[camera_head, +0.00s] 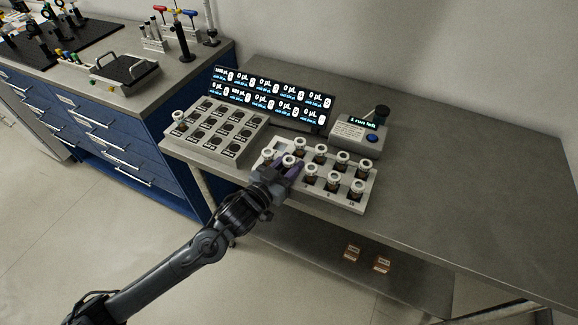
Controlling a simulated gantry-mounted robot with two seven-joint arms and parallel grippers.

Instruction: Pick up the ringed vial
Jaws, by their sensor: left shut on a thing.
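Several brown vials with white caps stand in the pale vial rack (322,203) near the bench's front edge. My left gripper (287,169) reaches over the front left part of this rack. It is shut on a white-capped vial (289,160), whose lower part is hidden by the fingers. I cannot tell whether this vial has lifted clear of its slot. Another white-capped vial (267,155) stands just left of the gripper. No mark that sets one vial apart as ringed is clear at this size. My right gripper is not in view.
A grey block with dark wells (213,130) stands left of the rack, with one vial (179,117) at its left end. A lit display panel (270,97) stands behind. A small device with a blue button (358,135) stands behind the rack. The bench's right side is clear.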

